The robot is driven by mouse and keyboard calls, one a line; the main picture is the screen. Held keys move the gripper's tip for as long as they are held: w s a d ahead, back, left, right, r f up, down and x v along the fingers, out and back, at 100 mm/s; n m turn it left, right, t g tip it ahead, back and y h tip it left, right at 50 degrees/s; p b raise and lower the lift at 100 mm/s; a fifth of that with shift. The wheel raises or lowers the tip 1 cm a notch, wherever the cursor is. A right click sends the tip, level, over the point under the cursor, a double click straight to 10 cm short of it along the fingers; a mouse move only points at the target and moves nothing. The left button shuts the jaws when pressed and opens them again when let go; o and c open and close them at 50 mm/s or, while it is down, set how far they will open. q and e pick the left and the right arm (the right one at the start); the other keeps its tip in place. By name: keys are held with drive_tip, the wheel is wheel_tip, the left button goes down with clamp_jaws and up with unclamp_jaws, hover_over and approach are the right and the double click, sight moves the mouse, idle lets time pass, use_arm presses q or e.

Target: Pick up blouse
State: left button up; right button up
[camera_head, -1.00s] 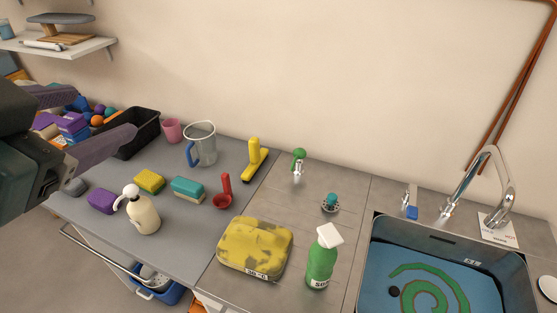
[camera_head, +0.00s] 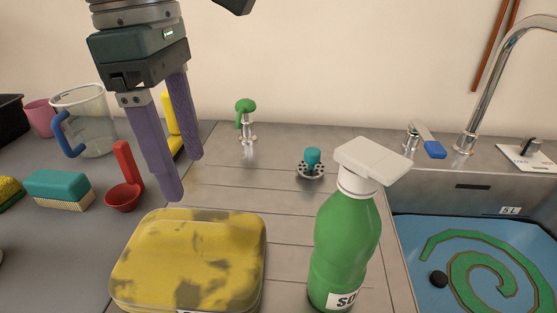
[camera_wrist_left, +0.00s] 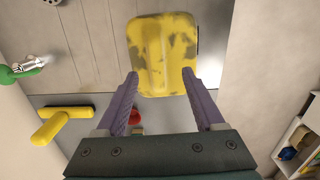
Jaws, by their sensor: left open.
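A folded, rounded yellow bundle with grey-brown patches, apparently the blouse (camera_head: 190,262), lies on the ribbed metal drainboard at the front. Its lower edge carries a partly cut-off white label. My left gripper (camera_head: 183,178) points down, open and empty, above and behind the bundle. In the left wrist view the blouse (camera_wrist_left: 163,55) is ahead of the two purple fingers, roughly centred between their tips. I cannot tell the exact gap. My right gripper is not in view.
A green soap bottle (camera_head: 345,240) stands close right of the bundle. A red scoop (camera_head: 125,190), teal brush (camera_head: 58,189), glass jug (camera_head: 85,120) and yellow squeegee (camera_head: 171,115) are left. Behind are a green-topped tap (camera_head: 246,115) and drain plug (camera_head: 312,165). The sink (camera_head: 480,205) is right.

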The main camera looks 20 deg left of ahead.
sight(191, 228)
use_arm(q)
drive_tip(key=shift+y, duration=0.4)
drive_tip(key=f, duration=0.1)
drive_tip(key=a+f, duration=0.1)
drive_tip(key=f, duration=0.2)
drive_tip(key=shift+w+a+f+p, duration=0.1)
drive_tip(key=shift+a+p, duration=0.2)
wheel_tip(191, 228, down, 6)
drive_tip(key=shift+p, duration=0.5)
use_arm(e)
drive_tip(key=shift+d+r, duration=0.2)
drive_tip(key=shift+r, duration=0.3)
use_arm(q)
drive_tip(key=shift+c, duration=0.2)
clamp_jaws()
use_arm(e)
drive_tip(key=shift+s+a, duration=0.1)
